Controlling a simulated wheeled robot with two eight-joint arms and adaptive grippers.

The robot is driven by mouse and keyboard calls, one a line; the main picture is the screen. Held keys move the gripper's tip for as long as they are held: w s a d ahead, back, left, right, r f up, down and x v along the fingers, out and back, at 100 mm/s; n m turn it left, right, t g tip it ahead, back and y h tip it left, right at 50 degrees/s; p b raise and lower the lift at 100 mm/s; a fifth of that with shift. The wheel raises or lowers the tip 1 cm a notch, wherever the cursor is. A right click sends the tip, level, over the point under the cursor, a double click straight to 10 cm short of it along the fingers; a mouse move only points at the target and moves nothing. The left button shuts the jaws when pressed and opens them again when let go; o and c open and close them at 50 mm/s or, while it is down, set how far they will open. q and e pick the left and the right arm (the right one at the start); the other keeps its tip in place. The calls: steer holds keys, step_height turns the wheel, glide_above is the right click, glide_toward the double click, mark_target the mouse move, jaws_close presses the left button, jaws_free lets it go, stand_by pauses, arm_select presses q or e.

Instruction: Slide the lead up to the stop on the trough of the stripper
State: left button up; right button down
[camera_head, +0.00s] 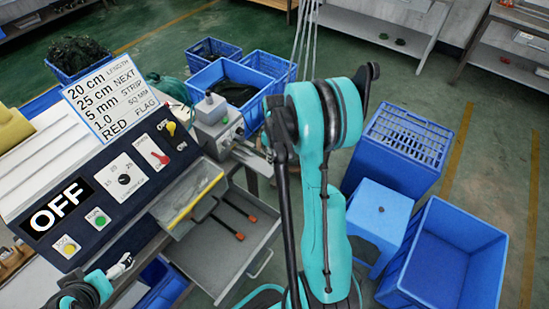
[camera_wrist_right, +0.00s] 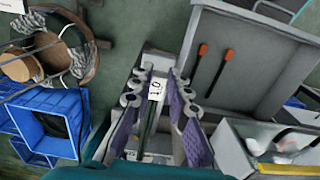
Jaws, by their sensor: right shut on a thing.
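My right gripper (camera_wrist_right: 158,92), with purple-lined fingers, is shut on a dark lead (camera_wrist_right: 150,122) in the right wrist view. A white tag marked 1.0 shows between the fingertips. In the head view my teal right arm hides this gripper and the lead. A small grey machine (camera_head: 214,125), probably the stripper, stands at the bench's back right corner; I cannot make out its trough or stop. Black and pale parts at the lower left of the head view look like my left gripper (camera_head: 121,267); its fingers are unclear.
A control panel (camera_head: 100,190) reads OFF, with a job card (camera_head: 112,98) above. An open grey drawer (camera_head: 225,270) holds two orange-tipped tools. A clear-sided box (camera_head: 195,200) sits above it. Blue crates (camera_head: 445,260) stand on the floor at right and behind.

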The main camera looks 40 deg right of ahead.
mark_target(262, 166)
steer(key=shift+f+b, duration=2.8)
steer(key=shift+f, duration=0.55)
steer(key=shift+w, duration=0.1)
steer(key=shift+w+a, duration=0.3)
steer(key=shift+w, duration=0.65)
steer(key=shift+w+a, duration=0.25)
steer(key=shift+w, duration=0.7)
steer(key=shift+w+a, duration=0.3)
steer(key=shift+w, duration=0.65)
steer(key=c, duration=1.4)
jaws_free()
steer(key=shift+o, duration=0.2)
